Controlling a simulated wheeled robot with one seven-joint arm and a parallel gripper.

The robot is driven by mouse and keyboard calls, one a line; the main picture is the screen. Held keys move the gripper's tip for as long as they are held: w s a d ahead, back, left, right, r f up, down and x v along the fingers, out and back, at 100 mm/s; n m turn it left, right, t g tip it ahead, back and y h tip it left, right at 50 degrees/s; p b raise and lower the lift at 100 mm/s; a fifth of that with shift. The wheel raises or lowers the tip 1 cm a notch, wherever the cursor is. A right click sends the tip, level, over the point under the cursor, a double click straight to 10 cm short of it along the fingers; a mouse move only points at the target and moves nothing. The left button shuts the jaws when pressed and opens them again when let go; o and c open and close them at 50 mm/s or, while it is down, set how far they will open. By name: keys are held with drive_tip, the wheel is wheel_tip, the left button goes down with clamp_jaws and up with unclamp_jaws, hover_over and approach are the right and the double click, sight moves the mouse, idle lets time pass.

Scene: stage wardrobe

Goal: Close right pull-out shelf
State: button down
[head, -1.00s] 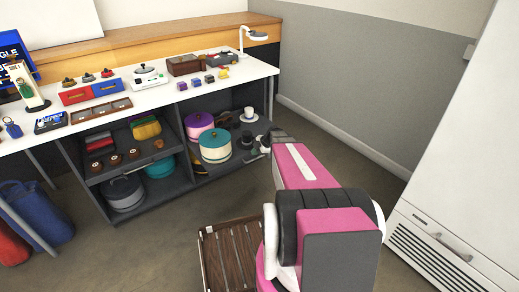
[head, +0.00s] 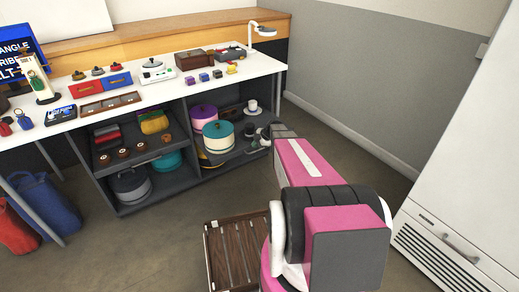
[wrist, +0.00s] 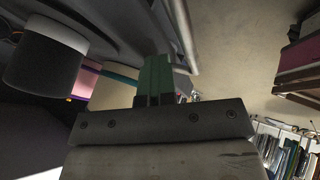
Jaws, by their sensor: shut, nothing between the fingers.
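The right pull-out shelf (head: 233,156) is in the right bay of the dark cabinet under the white table in the head view. My gripper (head: 264,137) is at the shelf's right front end, partly hidden by my arm. In the wrist view my green fingers (wrist: 157,75) are together and empty, close to a pale metal edge (wrist: 186,38). Contact cannot be told.
The left shelf (head: 140,160) holds coloured cloths and brown items. A wooden slatted crate (head: 232,255) is on the floor beside my arm. A white cabinet with a vent (head: 440,255) stands at right. Blue and red bags (head: 45,205) are at left.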

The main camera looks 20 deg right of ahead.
sight(235, 126)
drive_tip(key=w+a, duration=0.2)
drive_tip(key=w, duration=0.6)
drive_tip(key=w+a, duration=0.3)
drive_tip(key=w, duration=0.5)
drive_tip(key=w+a, duration=0.2)
drive_tip(key=w, duration=0.6)
drive_tip(key=shift+a, duration=0.35)
